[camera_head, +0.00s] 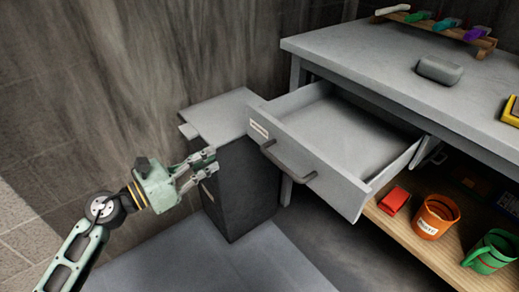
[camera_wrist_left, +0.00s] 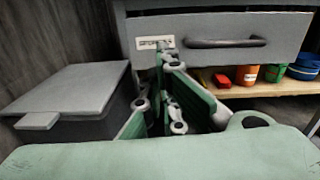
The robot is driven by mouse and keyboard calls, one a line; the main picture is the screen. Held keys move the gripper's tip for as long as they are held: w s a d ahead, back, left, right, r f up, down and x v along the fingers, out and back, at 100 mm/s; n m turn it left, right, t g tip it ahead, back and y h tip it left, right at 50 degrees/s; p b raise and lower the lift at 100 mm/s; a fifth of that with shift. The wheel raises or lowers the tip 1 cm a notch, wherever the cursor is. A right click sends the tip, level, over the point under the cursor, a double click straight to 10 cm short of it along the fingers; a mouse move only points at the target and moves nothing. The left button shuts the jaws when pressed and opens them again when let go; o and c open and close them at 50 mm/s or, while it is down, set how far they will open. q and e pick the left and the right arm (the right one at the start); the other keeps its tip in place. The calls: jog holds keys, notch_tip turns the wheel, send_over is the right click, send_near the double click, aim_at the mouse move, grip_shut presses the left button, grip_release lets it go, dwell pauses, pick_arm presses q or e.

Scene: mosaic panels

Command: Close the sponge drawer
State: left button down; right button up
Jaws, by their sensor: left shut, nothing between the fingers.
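The grey drawer (camera_head: 335,140) under the worktop is pulled well out, and its visible inside is empty. Its front carries a white label (camera_head: 259,128) and a dark bar handle (camera_head: 288,163). My left gripper (camera_head: 209,163) is shut and empty, left of the drawer front and apart from the handle. In the left wrist view the drawer front (camera_wrist_left: 200,24) spans the top, with the handle (camera_wrist_left: 225,42) to the right of the fingers. The label (camera_wrist_left: 153,43) sits just above the fingertips. My right gripper is not in view.
A dark bin (camera_head: 240,185) with a grey lid stands close behind my left gripper. A grey block (camera_head: 439,69) and a rack (camera_head: 436,27) are on the worktop. A red box (camera_head: 394,201), an orange pot (camera_head: 436,217) and a green mug (camera_head: 490,252) stand on the lower shelf.

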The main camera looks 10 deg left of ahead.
pick_arm(q)
jog(key=p, duration=0.1)
send_near(263, 133)
jog(key=shift+m, duration=0.4)
jog(key=x, duration=0.7)
